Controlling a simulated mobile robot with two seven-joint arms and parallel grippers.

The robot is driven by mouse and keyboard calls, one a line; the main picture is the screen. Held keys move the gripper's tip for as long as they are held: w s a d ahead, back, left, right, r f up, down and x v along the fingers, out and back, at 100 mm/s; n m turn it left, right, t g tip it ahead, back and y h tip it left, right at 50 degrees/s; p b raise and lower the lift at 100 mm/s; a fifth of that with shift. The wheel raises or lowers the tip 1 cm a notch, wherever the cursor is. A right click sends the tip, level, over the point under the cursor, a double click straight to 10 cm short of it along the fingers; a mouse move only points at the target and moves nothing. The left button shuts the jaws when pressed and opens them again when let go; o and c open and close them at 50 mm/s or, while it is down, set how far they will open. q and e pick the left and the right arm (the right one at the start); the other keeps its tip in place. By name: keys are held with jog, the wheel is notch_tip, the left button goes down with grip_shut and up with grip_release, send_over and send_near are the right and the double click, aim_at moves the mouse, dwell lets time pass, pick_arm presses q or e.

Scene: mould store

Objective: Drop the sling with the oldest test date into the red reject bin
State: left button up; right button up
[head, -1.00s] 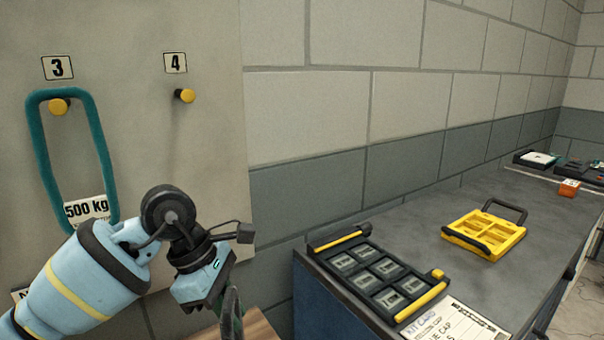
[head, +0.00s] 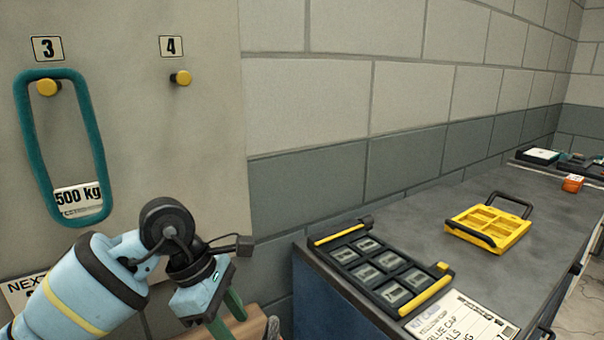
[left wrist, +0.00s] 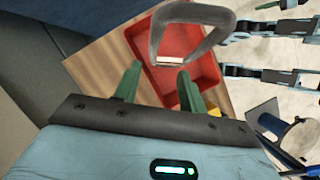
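A grey sling loop (left wrist: 207,14) with a white tag (left wrist: 169,61) is over the red reject bin (left wrist: 207,66) in the left wrist view. I cannot tell whether it touches the bin. My left gripper (left wrist: 158,74) is open, its green fingers apart, with the sling just beyond the fingertips. Peg 4 (head: 181,78) is bare.
The bin stands on a wooden surface (left wrist: 98,62). A partly hidden notice is at lower left.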

jog(key=shift+s, duration=0.25)
pick_arm(q)
jog(key=v, duration=0.8)
pick_arm(e)
jog(key=shift+w, duration=0.25)
pick_arm(q)
jog(key=shift+f, duration=0.15)
